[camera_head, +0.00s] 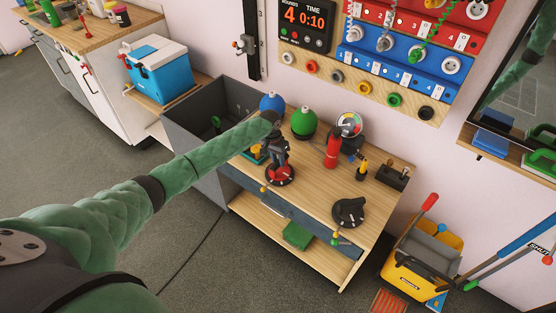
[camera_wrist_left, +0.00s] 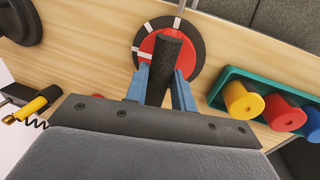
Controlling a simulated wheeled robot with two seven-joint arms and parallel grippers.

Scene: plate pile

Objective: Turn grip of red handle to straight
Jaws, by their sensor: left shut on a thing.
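The red handle is a round red dial (camera_head: 280,180) with a dark rim and white marks, lying on the wooden workbench. In the left wrist view the red disc (camera_wrist_left: 150,52) shows at the top centre. Its black bar-shaped grip (camera_wrist_left: 166,60) stands up over the disc and leans slightly to the right in the picture. My left gripper (camera_head: 277,164) is over the dial, with its blue fingers on both sides of the grip, shut on it. The lower end of the grip is partly hidden by the fingers. My right gripper is not in view.
A black dial (camera_head: 349,212) lies right of the red one on the workbench (camera_head: 315,205). A red extinguisher-like bottle (camera_head: 332,151), a green ball (camera_head: 304,122) and a blue ball (camera_head: 272,103) stand behind. A teal rack (camera_wrist_left: 222,78) with coloured cylinders is close beside the dial.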

